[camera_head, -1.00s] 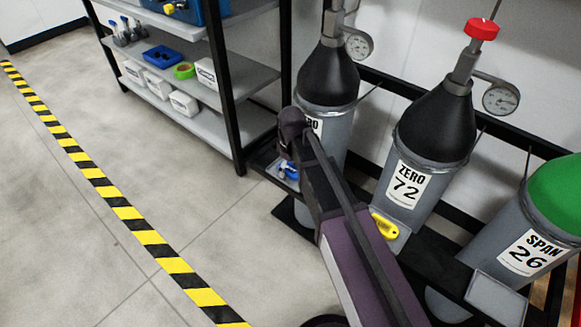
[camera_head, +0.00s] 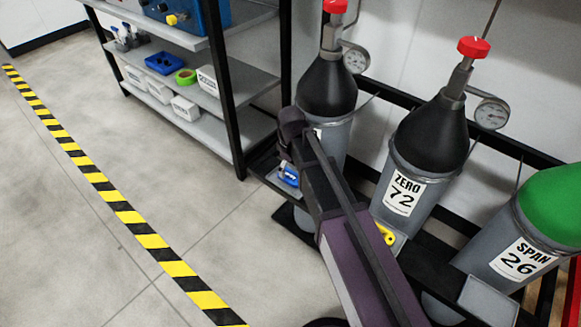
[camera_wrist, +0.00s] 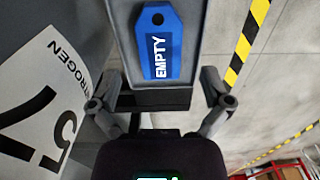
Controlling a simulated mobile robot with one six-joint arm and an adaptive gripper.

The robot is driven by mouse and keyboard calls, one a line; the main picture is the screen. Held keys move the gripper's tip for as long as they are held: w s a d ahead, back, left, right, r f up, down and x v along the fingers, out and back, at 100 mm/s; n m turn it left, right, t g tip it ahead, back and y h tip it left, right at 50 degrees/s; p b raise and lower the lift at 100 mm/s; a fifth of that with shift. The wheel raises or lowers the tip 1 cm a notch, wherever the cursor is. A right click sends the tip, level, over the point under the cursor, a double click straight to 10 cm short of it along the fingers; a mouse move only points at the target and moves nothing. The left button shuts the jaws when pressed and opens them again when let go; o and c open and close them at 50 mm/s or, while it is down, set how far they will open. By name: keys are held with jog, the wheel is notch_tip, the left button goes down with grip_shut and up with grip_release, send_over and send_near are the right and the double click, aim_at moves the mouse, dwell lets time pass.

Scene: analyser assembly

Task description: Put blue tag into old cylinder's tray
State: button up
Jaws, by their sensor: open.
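The blue tag (camera_wrist: 160,43), marked EMPTY, lies flat in a grey tray (camera_wrist: 121,30) in the wrist view. In the head view, the blue tag (camera_head: 290,176) shows in the tray at the foot of the left grey cylinder (camera_head: 334,137). My gripper (camera_wrist: 159,88) is open and empty in the wrist view. Its fingers stand apart on either side of the tray's near end, with the tag just beyond them. My arm hides part of the left cylinder and its label in the head view. No view shows which cylinder is the old one.
The ZERO 72 cylinder (camera_head: 427,155) has a yellow tag (camera_head: 385,234) in its tray, partly behind my arm. The green-topped SPAN 26 cylinder (camera_head: 522,240) has a bare tray (camera_head: 488,299). A shelf unit (camera_head: 240,130) stands left of the rack. Open floor lies further left.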

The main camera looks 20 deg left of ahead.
aim_at(290, 177)
notch_tip(290, 177, up, 9)
jog(key=p, duration=0.8)
jog(key=shift+f, duration=0.15)
jog(key=shift+s, duration=0.1)
dwell(0.7)
